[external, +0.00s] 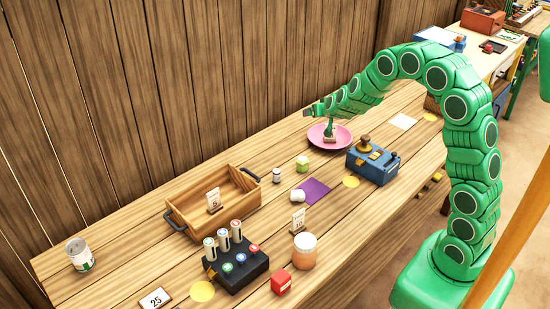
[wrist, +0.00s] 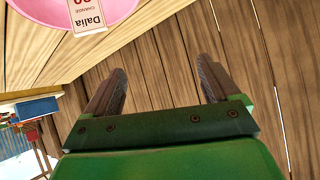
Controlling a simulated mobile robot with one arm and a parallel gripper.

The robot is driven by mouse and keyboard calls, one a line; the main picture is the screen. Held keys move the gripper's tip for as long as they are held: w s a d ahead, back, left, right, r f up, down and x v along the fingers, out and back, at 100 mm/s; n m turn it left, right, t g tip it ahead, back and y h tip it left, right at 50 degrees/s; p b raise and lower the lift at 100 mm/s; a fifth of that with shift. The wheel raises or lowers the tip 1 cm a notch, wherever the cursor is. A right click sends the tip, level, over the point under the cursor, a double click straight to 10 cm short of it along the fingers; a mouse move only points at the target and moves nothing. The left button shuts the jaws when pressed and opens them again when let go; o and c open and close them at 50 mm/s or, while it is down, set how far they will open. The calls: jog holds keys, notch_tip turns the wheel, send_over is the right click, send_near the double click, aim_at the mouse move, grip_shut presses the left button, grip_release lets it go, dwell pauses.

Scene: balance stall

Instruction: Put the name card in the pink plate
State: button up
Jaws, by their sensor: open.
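The pink plate (external: 317,139) lies on the wooden table near the plank wall in the external view. It also shows at the top left of the wrist view (wrist: 40,10). A white card reading "Dalia" (wrist: 88,15) appears against the plate there, cut off by the top edge. In the external view a small card stand (external: 330,138) appears inside the plate, partly hidden by my arm. My gripper (external: 309,111) is above the plate, pointing toward the wall. Its fingers (wrist: 160,88) are apart with nothing between them, clear of the card.
A wooden tray (external: 242,181) with a card stands left of the plate. A blue box (external: 372,165), a purple cloth (external: 313,191), a black pen holder (external: 238,268), a jar (external: 304,252) and a can (external: 79,254) are spread around. The plank wall (external: 150,90) is close behind.

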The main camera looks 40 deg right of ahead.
jog(key=s+a+r+n+g+y, duration=0.2)
jog(key=s+a+r+y, duration=0.1)
jog(key=s+a, duration=0.6)
jog(key=s+a+r+n+g+y, duration=0.35)
jog(key=s+a, duration=0.35)
jog(key=s, duration=0.5)
jog(key=s+r+g+h, duration=0.1)
jog(key=s+g, duration=0.2)
jog(key=s, duration=1.3)
jog(key=s+r+n+g+h, duration=0.1)
jog(key=s+r+g, duration=0.1)
jog(key=s, duration=1.4)
jog(key=shift+d+g, duration=0.35)
jog(key=shift+g, duration=0.3)
